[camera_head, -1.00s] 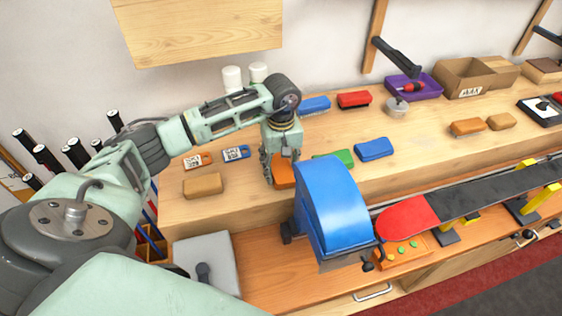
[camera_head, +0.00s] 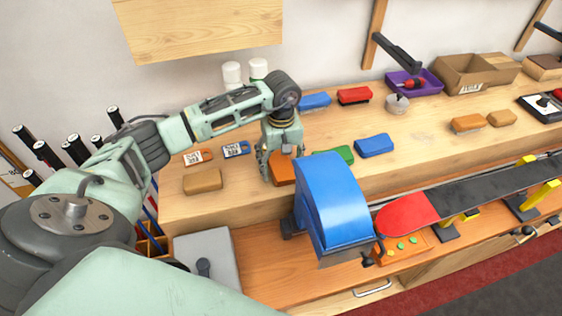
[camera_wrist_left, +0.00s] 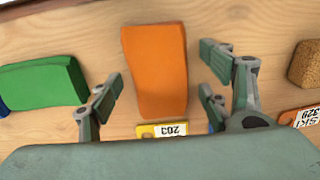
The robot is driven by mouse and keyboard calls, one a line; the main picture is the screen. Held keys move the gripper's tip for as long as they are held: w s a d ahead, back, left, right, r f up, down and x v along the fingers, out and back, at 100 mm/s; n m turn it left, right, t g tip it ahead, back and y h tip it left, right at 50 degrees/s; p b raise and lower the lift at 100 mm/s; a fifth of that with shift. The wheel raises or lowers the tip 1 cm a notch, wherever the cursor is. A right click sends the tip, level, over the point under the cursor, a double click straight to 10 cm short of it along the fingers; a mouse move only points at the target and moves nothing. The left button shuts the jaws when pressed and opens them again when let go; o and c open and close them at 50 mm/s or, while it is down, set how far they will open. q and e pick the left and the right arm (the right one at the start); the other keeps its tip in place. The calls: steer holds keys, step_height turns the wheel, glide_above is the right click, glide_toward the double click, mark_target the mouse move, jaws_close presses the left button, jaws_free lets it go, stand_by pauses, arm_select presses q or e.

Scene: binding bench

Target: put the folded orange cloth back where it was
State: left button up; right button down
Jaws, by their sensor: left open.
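The folded orange cloth (camera_head: 284,174) lies flat on the bench's wooden shelf, just left of the blue machine cover. In the left wrist view the orange cloth (camera_wrist_left: 155,68) lies between the spread fingers, with bare wood showing on both sides of it. My left gripper (camera_head: 281,164) is open above it and points down; its fingers (camera_wrist_left: 160,84) look clear of the cloth. A yellow tag (camera_wrist_left: 162,130) marked 203 lies by the cloth's near end. My right gripper is not in view.
A green block (camera_head: 340,154) and a blue block (camera_head: 374,146) lie to the right. A tan block (camera_head: 203,181), an orange tag (camera_head: 197,158) and a blue tag (camera_head: 236,150) lie to the left. The blue machine cover (camera_head: 332,205) stands close in front.

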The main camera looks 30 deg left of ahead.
mark_target(281, 164)
arm_select(q)
step_height(281, 164, up, 12)
steer(key=b, duration=0.4)
steer(key=shift+r, duration=0.1)
stand_by(0.3)
